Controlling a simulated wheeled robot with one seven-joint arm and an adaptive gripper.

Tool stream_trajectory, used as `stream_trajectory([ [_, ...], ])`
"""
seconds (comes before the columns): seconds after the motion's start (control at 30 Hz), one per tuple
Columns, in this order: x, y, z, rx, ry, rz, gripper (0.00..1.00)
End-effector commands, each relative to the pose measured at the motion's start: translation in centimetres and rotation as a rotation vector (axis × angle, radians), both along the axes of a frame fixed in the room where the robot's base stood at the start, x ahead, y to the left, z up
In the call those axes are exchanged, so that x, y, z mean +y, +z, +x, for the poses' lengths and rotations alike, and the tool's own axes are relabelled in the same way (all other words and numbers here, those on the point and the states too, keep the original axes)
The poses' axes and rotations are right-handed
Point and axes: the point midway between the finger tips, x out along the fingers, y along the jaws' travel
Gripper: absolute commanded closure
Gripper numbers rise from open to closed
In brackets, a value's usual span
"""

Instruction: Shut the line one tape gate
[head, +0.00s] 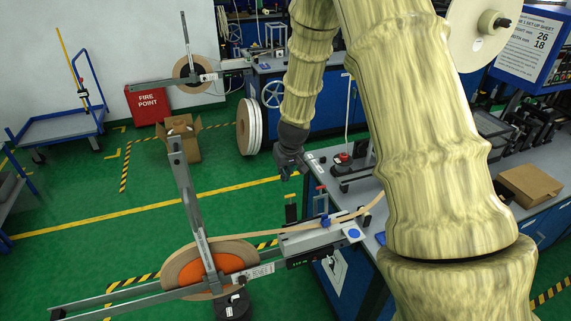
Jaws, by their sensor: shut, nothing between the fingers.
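A large tape reel with an orange centre (205,268) sits at lower left on grey crossed bars (187,200), one upright and one lying flat. Tan tape (345,217) runs from it to the right over a grey guide block (312,240) at the bench edge. A small blue part (325,221) stands by the tape and a blue disc (354,234) lies at the block's right end. Which part is the gate, and whether it is open, I cannot tell. My gripper (288,174) is shut and empty, pointing down, above and behind the guide block, apart from it.
A red button box (344,160) stands on the bench right of my gripper. A brown packet (531,185) lies on the right bench.

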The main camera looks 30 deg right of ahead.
Motion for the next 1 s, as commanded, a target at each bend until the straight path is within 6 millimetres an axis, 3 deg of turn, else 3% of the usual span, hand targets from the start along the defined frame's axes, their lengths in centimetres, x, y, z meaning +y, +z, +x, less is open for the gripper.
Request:
stream_trajectory([
  [0.3, -0.5, -3.1, 1.0, 0.002, -0.003, 0.001, 1.00],
  [0.6, 0.3, -2.9, -2.2, 0.001, -0.003, 0.001, 1.00],
  [1.0, 0.5, -3.1, -2.9, 0.000, -0.002, 0.000, 1.00],
])
